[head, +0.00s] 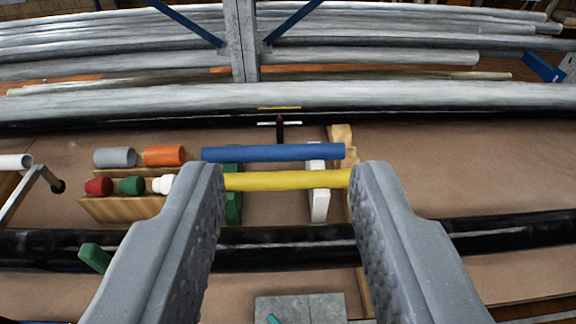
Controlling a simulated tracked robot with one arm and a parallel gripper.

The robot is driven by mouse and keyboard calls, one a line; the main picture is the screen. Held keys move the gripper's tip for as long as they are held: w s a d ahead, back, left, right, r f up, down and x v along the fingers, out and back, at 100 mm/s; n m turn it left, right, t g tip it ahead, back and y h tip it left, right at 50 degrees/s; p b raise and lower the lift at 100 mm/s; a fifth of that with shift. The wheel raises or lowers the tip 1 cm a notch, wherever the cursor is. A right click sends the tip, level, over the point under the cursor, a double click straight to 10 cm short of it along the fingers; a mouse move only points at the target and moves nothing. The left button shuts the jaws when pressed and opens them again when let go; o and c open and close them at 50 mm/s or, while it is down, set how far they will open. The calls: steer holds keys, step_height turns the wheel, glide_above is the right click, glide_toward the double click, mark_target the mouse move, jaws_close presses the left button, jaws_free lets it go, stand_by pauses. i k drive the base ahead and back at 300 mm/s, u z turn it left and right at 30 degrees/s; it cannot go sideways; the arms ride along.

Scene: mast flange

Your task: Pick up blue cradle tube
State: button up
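The blue cradle tube (272,153) lies level, left to right, across a green support (233,206) and a white support (320,203). A yellow tube (285,180) lies parallel to it on the near side, across the same supports. My gripper (287,180) is open, its two grey fingers spread wide at the left and right. The fingertips show at about the level of the yellow tube, with the blue tube just beyond them. Nothing shows held between the fingers. The left finger hides part of the yellow tube's left end.
A wooden block (125,207) with grey, orange, red, green and white pegs stands left of the tubes. A black pipe (300,245) crosses in front, and large grey pipes (420,95) lie behind. A white bar (15,162) is at far left. Brown board (460,165) is clear at right.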

mark_target(325, 151)
steer(key=u, duration=0.2)
steer(key=i, duration=0.9)
steer(key=z, duration=0.1)
